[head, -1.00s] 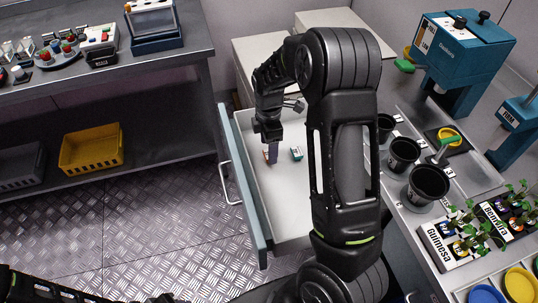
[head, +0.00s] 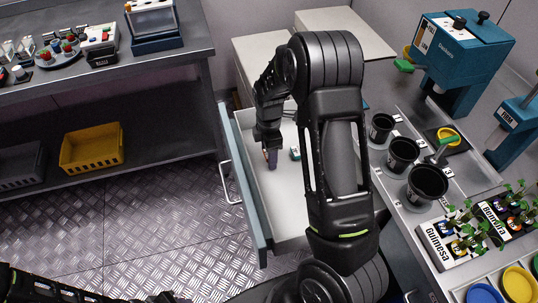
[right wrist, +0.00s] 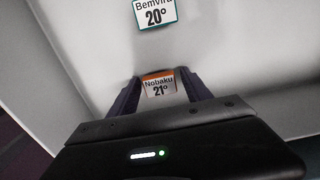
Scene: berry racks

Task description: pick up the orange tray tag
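The orange tray tag (right wrist: 159,88), a small white tag with an orange top edge reading "Nobaku 21°", is in the open drawer (head: 290,220). In the right wrist view it lies between the two fingers of my right gripper (right wrist: 160,84). The fingers look open, with one on each side of the tag; whether they touch it is hard to tell. In the head view my right gripper (head: 271,160) points down into the drawer and hides the tag. My left gripper is not clearly seen; only part of my left arm shows at the lower left.
A teal-edged tag (right wrist: 155,13) reading "Bemvira 20°" lies nearby in the drawer and shows in the head view (head: 295,153). The drawer's front wall (head: 243,185) is left of my gripper. Black pots (head: 403,155) and seedling trays (head: 450,245) stand on the right counter.

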